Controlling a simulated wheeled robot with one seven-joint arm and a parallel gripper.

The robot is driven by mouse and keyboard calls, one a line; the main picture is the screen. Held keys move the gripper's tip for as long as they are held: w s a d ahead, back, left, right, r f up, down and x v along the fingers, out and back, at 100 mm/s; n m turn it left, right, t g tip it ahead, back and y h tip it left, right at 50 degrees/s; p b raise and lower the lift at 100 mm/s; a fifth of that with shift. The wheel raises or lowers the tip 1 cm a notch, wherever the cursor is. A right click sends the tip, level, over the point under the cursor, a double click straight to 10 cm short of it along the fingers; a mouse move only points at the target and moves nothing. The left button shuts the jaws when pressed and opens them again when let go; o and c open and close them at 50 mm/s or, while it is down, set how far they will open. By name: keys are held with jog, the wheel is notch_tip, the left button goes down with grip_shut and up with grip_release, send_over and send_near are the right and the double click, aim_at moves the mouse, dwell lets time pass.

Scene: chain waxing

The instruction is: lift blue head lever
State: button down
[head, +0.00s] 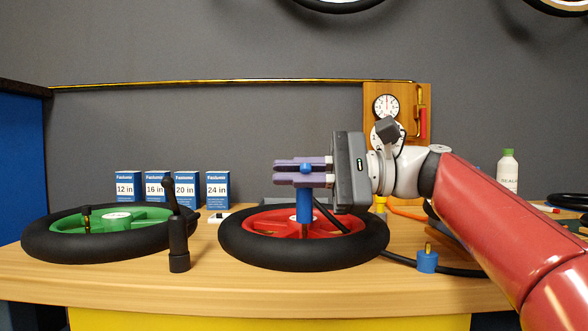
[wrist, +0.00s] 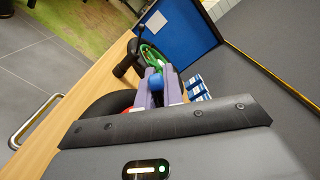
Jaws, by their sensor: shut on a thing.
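My gripper (head: 283,172) points left, its two purple fingers shut on a blue part above the red-hubbed wheel (head: 262,262). The blue pump head (head: 304,207) stands upright below the fingers, over the red hub. A small blue knob shows at the fingers. In the wrist view the rounded blue part (wrist: 157,82) sits between the fingertips of my gripper (wrist: 163,78). The fingers hide most of the lever, so I cannot tell its angle. Whether the head is seated on the valve is also unclear.
A green-hubbed wheel (head: 60,244) lies at left. A black upright pump head (head: 179,245) stands between the wheels. Several blue tube boxes (head: 217,190) line the back. A small blue piece with a brass top (head: 427,262) stands at right, near a black hose. A gauge board (head: 410,100) stands behind my arm.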

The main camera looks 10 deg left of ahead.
jog(key=shift+w+a+r+m+p, duration=0.1)
jog(key=shift+w+r+m+p, duration=0.1)
jog(key=shift+m+p, duration=0.9)
jog(key=shift+w+r+m+p, duration=0.25)
jog(key=shift+m+p, duration=0.6)
jog(key=shift+p, duration=0.5)
jog(key=shift+w+a+r+m+p, duration=0.1)
jog(key=shift+w+r+m+p, duration=0.1)
jog(key=shift+m+p, duration=0.9)
jog(key=c, duration=1.5)
grip_release()
jog(key=shift+c, duration=0.2)
jog(key=v, duration=0.8)
